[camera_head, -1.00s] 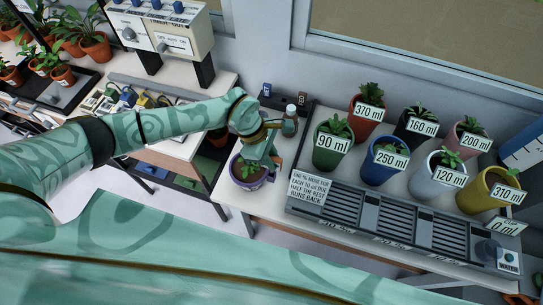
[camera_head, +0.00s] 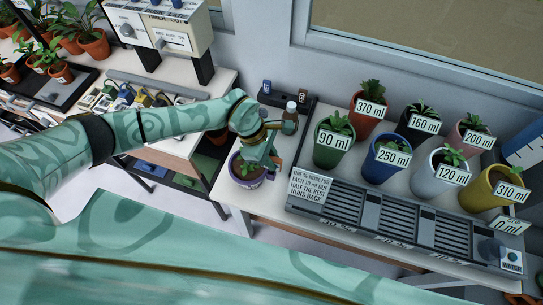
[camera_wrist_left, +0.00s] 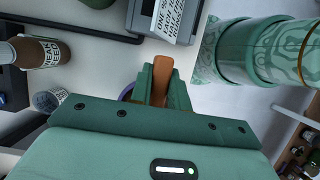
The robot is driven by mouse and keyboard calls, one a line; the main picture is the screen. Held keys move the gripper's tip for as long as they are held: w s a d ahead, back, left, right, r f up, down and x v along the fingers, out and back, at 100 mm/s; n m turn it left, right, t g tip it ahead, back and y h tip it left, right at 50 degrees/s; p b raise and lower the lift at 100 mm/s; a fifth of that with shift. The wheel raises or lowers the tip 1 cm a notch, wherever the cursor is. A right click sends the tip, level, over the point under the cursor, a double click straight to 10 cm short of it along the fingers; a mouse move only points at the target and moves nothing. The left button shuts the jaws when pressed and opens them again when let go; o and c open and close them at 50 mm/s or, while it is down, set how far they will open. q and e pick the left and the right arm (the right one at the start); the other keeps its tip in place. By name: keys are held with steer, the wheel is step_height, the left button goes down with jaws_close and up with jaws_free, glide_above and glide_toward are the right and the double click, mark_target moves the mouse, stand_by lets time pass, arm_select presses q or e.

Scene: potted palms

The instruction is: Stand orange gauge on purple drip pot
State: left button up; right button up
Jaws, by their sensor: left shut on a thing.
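The purple drip pot (camera_head: 243,180) holds a green plant and stands at the left end of the white bench. Its purple rim also shows in part in the left wrist view (camera_wrist_left: 126,93), behind the fingers. My left gripper (camera_head: 266,165) is over the right side of this pot. In the left wrist view its fingers (camera_wrist_left: 161,90) are shut on a flat orange piece, the orange gauge (camera_wrist_left: 162,75). The gauge's lower end is hidden by the fingers, so I cannot tell whether it touches the pot. My right gripper is not in view.
A brown bottle (camera_head: 289,118) stands close behind the gripper. Several labelled pots, such as the green 90 ml pot (camera_head: 331,150) and blue 250 ml pot (camera_head: 384,162), stand to the right. A grey slotted tray (camera_head: 400,225) lies in front, with a sign (camera_head: 310,187) at its left end.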

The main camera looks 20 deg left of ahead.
arm_select(q)
steer(key=shift+f+b, duration=0.9)
steer(key=shift+f, duration=0.45)
steer(key=o, duration=1.4)
steer(key=shift+r, duration=0.1)
step_height(320, 180, up, 8)
steer(key=p, duration=0.6)
steer(key=shift+p, duration=0.3)
